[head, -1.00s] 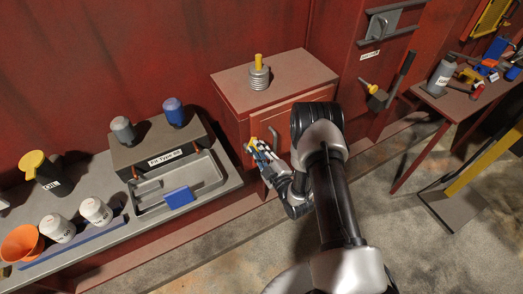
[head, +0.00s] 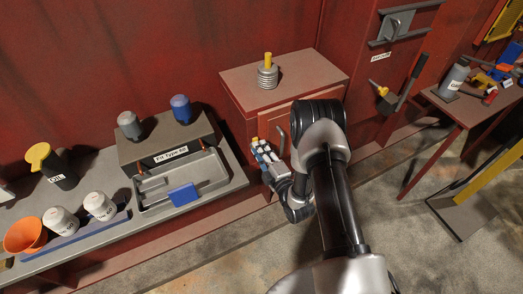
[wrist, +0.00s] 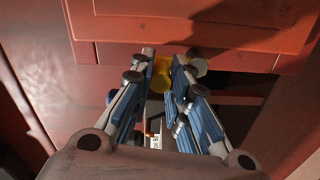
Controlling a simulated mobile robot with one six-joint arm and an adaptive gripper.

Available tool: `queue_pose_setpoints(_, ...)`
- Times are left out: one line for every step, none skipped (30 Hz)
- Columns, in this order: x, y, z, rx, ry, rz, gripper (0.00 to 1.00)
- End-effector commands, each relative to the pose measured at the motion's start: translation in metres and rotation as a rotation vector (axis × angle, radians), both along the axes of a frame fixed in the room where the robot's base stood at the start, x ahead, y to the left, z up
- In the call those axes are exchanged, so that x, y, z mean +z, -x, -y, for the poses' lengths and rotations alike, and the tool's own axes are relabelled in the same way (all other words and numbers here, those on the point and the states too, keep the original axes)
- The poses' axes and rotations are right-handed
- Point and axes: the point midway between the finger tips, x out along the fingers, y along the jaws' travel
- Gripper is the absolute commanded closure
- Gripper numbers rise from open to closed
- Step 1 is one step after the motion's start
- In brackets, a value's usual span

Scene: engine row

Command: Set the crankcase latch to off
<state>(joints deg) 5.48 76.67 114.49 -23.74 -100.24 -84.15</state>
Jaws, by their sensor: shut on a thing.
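My gripper (head: 262,150) is in front of the left part of the red cabinet (head: 270,112), beside its door handle (head: 282,140). In the wrist view my gripper (wrist: 162,75) is shut on a yellow round piece (wrist: 161,76) close to the red panel. A paler round end (wrist: 198,67) shows just right of the fingers. I cannot tell whether the yellow piece is part of the crankcase latch; no label for it is readable.
A grey bench (head: 232,175) on the left holds a tray (head: 216,163), bottles and an orange funnel (head: 24,235). A coil with a yellow top (head: 268,72) stands on the cabinet. A red table (head: 452,108) with tools stands at right.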

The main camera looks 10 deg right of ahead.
Motion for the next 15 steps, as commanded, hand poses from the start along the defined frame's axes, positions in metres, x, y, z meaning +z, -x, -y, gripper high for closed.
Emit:
queue_pose_setpoints(0.0005,0.0005,-0.0019,0.005,0.001,0.001,1.0)
queue_pose_setpoints(0.0005,0.0005,-0.002,0.005,0.001,0.001,1.0)
queue_pose_setpoints(0.0005,0.0006,-0.0021,0.006,0.001,0.001,1.0)
queue_pose_setpoints(0.0004,0.0006,-0.0022,0.006,0.001,0.001,1.0)
queue_pose_setpoints(0.0004,0.0006,-0.0022,0.006,0.0,0.001,1.0)
queue_pose_setpoints(0.0004,0.0006,-0.0023,0.006,0.0,0.001,1.0)
queue_pose_setpoints(0.0004,0.0007,-0.0024,0.007,0.0,0.001,1.0)
queue_pose_setpoints(0.0004,0.0007,-0.0025,0.007,0.0,0.001,1.0)
queue_pose_setpoints(0.0004,0.0007,-0.0025,0.007,0.0,0.001,0.81)
queue_pose_setpoints(0.0003,0.0007,-0.0026,0.007,-0.001,0.001,0.79)
queue_pose_setpoints(0.0003,0.0008,-0.0027,0.007,-0.001,0.001,0.77)
queue_pose_setpoints(0.0003,0.0008,-0.0027,0.008,-0.001,0.001,0.74)
queue_pose_setpoints(0.0003,0.0008,-0.0028,0.008,-0.001,0.001,0.74)
queue_pose_setpoints(0.0002,0.0011,-0.0027,0.008,-0.001,0.0,0.74)
queue_pose_setpoints(0.0,0.0022,-0.0023,0.008,-0.002,0.0,0.74)
